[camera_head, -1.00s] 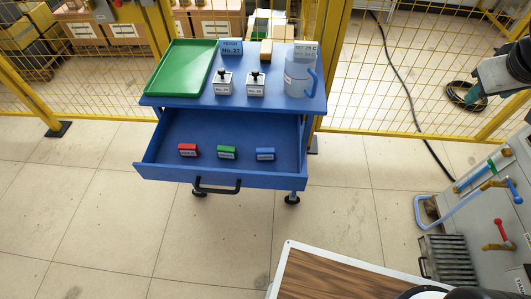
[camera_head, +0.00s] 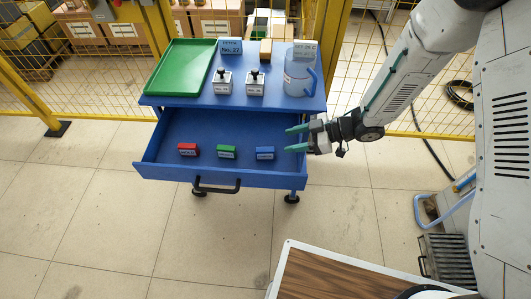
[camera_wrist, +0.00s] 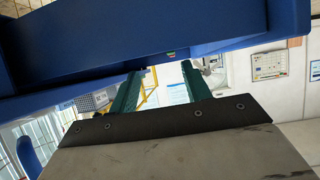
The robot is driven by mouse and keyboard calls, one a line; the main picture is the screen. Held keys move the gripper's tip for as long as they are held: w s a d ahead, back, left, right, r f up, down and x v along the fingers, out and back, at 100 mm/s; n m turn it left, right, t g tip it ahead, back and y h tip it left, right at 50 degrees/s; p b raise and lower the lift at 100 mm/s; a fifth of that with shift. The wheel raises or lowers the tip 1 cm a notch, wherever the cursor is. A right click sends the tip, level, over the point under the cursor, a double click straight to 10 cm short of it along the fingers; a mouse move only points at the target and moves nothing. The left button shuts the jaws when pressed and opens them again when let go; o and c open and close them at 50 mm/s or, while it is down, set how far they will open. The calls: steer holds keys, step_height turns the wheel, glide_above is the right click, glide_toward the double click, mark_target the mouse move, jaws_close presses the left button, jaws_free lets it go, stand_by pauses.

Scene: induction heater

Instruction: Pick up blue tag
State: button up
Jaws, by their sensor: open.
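The blue tag (camera_head: 265,153) is a small block with a pale label. It lies in the open drawer (camera_head: 180,130) of the blue cart, at the right of a row with a green tag (camera_head: 227,152) and a red tag (camera_head: 188,150). My gripper (camera_head: 292,139) is open and empty, its green fingers pointing left at the drawer's right side, apart from the blue tag. In the wrist view the green fingers (camera_wrist: 158,88) show spread below a blue cart panel (camera_wrist: 130,45). I cannot make out the blue tag there.
The cart top holds a green tray (camera_head: 181,66), two small white boxes with black knobs (camera_head: 223,83), a pitcher (camera_head: 299,75) and label cards. A yellow mesh fence (camera_head: 420,60) runs behind.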

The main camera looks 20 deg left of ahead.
mark_target(266, 149)
steer(key=x, duration=0.3)
steer(key=s+x, duration=0.1)
steer(key=x, duration=0.3)
steer(key=shift+s+f, duration=0.1)
steer(key=shift+f, duration=0.25)
steer(key=shift+a+f, duration=0.15)
steer(key=shift+a, duration=0.2)
jaws_close()
